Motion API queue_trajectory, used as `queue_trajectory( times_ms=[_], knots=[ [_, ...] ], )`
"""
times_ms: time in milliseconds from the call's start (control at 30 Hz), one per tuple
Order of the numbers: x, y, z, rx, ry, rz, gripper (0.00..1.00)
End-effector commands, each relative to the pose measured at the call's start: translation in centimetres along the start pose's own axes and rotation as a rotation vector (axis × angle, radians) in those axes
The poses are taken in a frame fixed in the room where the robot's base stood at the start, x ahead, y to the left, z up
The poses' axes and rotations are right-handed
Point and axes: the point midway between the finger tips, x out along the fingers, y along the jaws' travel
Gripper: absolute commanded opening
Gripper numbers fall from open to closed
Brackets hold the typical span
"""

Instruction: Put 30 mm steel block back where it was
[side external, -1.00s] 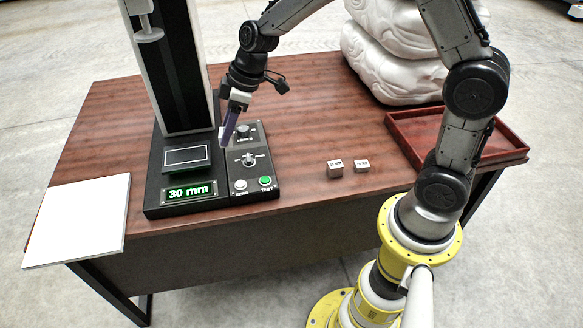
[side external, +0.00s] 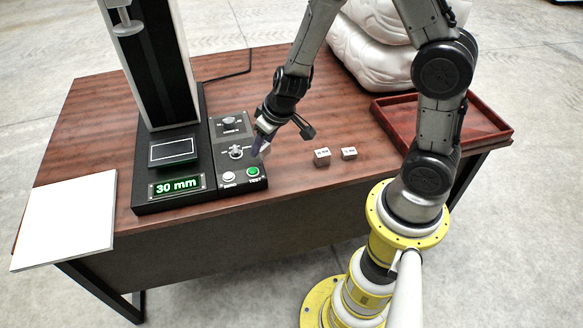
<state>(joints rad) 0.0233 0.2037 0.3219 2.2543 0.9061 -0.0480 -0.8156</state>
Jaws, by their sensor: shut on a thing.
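Two small grey blocks stand on the table right of the panel: a larger one (side external: 322,157) and a smaller one (side external: 348,153). Their labels are too small to read surely. The display (side external: 176,186) reads 30 mm.
The tall black machine (side external: 154,60) stands left of the panel, with a dark plate (side external: 171,150) at its base. A white board (side external: 66,218) lies at the table's left corner. A red tray (side external: 395,124) and white sacks (side external: 375,50) are at the right. The middle tabletop is mostly clear.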

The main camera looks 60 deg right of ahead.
Motion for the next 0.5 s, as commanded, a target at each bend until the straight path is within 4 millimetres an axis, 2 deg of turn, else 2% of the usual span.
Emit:
queue_trajectory(
  times_ms=[267,500],
  knots=[
    [-2.8,1.8,2.1,0.147,0.004,0.061,0.0],
    [-5.8,3.6,5.7,0.31,0.005,0.128,0.0]
  ],
)
